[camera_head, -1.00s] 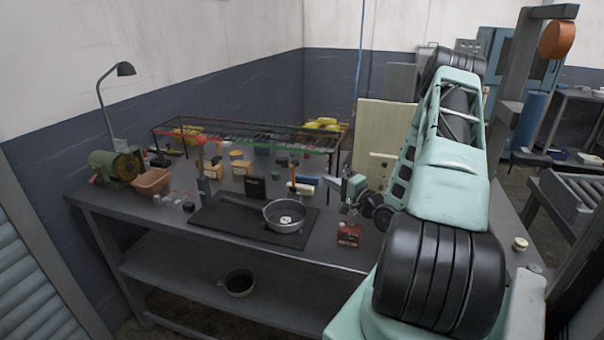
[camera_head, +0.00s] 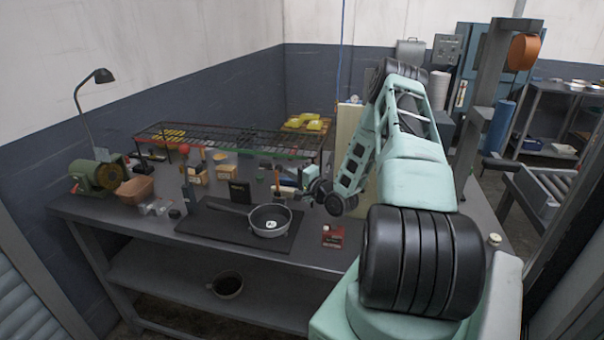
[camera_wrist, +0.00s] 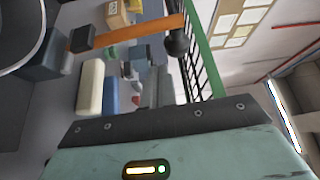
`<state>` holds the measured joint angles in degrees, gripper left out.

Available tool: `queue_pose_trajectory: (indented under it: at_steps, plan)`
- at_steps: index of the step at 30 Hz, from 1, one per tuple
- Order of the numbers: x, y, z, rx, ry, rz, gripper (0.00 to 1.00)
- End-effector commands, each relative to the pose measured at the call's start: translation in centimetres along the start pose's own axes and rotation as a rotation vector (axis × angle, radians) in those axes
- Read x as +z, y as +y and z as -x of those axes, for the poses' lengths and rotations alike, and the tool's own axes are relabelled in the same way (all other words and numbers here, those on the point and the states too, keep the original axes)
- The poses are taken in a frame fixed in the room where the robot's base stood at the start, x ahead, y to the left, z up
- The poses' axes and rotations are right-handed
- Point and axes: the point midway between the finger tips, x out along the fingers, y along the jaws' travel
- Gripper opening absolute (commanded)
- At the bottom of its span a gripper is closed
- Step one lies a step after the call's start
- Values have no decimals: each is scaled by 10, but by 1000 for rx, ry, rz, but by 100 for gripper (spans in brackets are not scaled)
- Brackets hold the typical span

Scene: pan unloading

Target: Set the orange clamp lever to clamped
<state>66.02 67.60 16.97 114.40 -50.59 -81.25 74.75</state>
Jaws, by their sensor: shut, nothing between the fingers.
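The orange clamp lever (camera_head: 277,179) stands roughly upright behind the pan on the bench, small in the head view. In the wrist view the lever (camera_wrist: 133,29) is a long orange bar running from a dark block (camera_wrist: 82,39) toward a black knob (camera_wrist: 177,43). My gripper (camera_head: 305,186) is just right of the lever in the head view, apart from it as far as I can tell. It is shut and empty. Its fingertips are hard to make out in the head view and do not show clearly in the wrist view.
White (camera_wrist: 90,88) and blue (camera_wrist: 110,95) blocks lie near the lever. A wire rack (camera_head: 165,133) spans the bench's back.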

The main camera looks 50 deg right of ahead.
Motion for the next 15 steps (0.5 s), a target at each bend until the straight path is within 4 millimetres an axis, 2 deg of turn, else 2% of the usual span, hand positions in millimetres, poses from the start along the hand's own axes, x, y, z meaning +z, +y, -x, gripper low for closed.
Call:
queue_pose_trajectory:
  at_steps: [1,6,15]
  plan:
    - [12,-3,6,7,-5,-11,0]
    - [29,-1,12,5,-3,-8,0]
    - [36,1,15,4,-2,-4,0]
